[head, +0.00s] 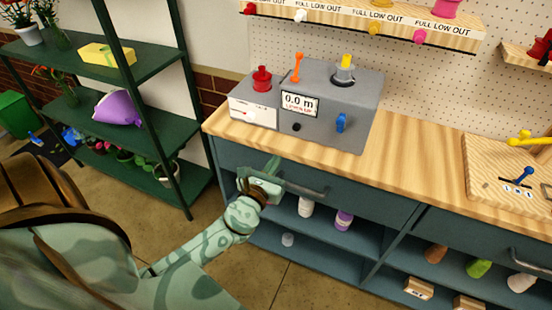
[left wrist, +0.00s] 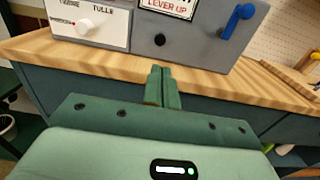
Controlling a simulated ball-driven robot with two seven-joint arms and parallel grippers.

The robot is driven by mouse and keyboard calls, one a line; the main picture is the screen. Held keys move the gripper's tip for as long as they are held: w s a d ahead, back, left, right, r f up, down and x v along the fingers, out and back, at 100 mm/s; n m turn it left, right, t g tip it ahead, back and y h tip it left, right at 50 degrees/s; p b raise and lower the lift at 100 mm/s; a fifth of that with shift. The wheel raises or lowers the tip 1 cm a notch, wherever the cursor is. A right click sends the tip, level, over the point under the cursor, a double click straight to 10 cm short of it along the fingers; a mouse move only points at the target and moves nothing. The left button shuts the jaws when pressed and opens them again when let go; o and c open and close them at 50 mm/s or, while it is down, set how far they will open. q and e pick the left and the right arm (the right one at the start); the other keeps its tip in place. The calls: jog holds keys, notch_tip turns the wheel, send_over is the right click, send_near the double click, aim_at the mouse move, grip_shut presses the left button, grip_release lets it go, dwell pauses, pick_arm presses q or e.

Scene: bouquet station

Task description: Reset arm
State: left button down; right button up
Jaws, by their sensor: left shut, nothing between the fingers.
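My left gripper (head: 276,166) is in front of the teal cabinet (head: 350,190), just below the front edge of the wooden counter (head: 420,160) and beside a drawer handle (head: 308,191). In the left wrist view its two green fingers (left wrist: 162,88) are together and empty, pointing toward the counter edge. I cannot tell whether it touches the cabinet. My left arm comes in from the left, bent at the elbow. My right gripper is not in view.
A grey machine (head: 345,115) with levers and a "0.0 m" display stands on the counter. A green plant shelf (head: 145,72) stands at the left. Bottles sit on the cabinet's open lower shelves. A wooden board (head: 490,185) with a blue lever lies at the right. Floor is clear below the arm.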

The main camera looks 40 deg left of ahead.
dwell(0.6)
pick_arm(q)
jog(key=s+f+n+g+h, duration=0.1)
jog(key=s+f+n+g, duration=0.4)
jog(key=f+n, duration=0.6)
jog(key=s+f+n+g+h, duration=0.1)
jog(key=s+f+n+g, duration=0.2)
jog(key=s+f+n, duration=0.8)
jog(key=s+d+f+n+g, duration=0.2)
jog(key=s+f, duration=0.4)
jog(key=s, duration=0.3)
jog(key=s+d+f+n+g+h, duration=0.1)
jog(key=s+d+f+n+g, duration=0.2)
jog(key=s+f, duration=0.4)
jog(key=s+d+f+n+g+h, duration=0.1)
jog(key=s+d+f+n+g, duration=0.1)
jog(key=s+f, duration=0.5)
jog(key=s+d+g, duration=0.1)
jog(key=s, duration=0.5)
jog(key=shift+s+n+g, duration=0.25)
jog(key=shift+n+g, duration=0.15)
jog(key=shift+d, duration=0.1)
